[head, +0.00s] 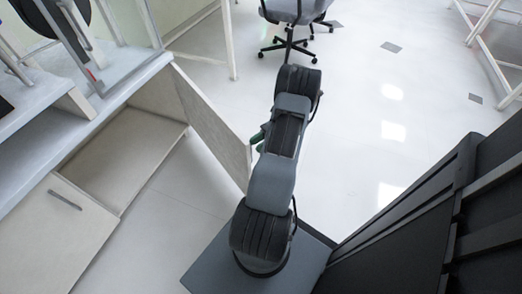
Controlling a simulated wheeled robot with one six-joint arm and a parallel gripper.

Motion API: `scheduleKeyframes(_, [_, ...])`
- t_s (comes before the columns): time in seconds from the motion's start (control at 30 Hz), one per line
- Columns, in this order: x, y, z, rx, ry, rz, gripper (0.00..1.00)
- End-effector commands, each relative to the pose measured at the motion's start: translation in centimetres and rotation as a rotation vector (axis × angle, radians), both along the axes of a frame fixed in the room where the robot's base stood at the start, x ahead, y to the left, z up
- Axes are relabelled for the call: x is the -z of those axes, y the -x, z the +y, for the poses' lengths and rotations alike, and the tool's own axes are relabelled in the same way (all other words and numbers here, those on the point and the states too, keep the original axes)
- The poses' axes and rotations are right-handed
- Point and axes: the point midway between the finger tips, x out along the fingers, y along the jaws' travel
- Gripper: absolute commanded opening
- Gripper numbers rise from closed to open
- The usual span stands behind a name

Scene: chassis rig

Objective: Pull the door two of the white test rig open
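The white test rig (40,145) stands at the left of the head view. One of its doors (208,118) stands wide open, swung out from the cabinet, and its free edge reaches close to my arm. I cannot read a number on it. The open compartment (125,160) looks empty. The other door (52,235), with a dark bar handle (65,200), is shut at the lower left. My arm hides most of my gripper; a small dark green part (258,137) shows beside the arm near the open door's edge. Its fingers and any contact are hidden.
A grey office chair (290,20) on a dark wheeled base stands at the top centre. Pale frame legs (229,40) stand behind the open door. The white floor (370,110) to the right of my arm is clear.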

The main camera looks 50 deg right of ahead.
Motion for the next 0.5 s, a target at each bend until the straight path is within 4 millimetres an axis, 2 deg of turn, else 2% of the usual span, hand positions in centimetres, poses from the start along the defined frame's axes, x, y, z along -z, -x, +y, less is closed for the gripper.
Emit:
scheduleKeyframes(0.03, [-1.0,0.8,0.8,0.002,-0.003,0.003,0.21])
scheduleKeyframes(0.2, [-2.1,2.9,3.2,-0.001,-0.002,0.003,0.21])
scheduleKeyframes(0.5, [-3.1,5.0,5.4,-0.005,0.001,0.003,0.21])
